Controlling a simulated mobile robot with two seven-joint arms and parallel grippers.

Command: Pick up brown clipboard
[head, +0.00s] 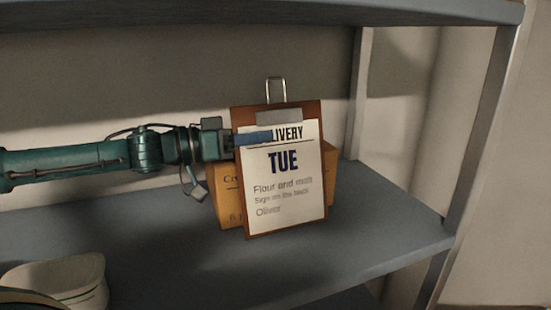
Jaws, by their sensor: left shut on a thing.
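The brown clipboard (281,226) stands nearly upright on the blue-grey shelf in the head view, with a metal clip and a wire loop at its top. Its white sheet reads "TUE", "Flour and malt", "Sign on the back" and "Oliver"; the top line is partly covered and ends in "LIVERY". My left gripper (252,138) comes in from the left and is shut on the clipboard's upper left edge, with one blue finger across the front. The finger behind the board is hidden. My right gripper is not in view.
An orange-brown box (230,190) stands right behind the clipboard, partly hidden by it. A pale container (62,280) is at the lower left. A shelf board (400,12) runs overhead, and a post (478,140) stands at the right. The shelf (390,225) is clear right of the clipboard.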

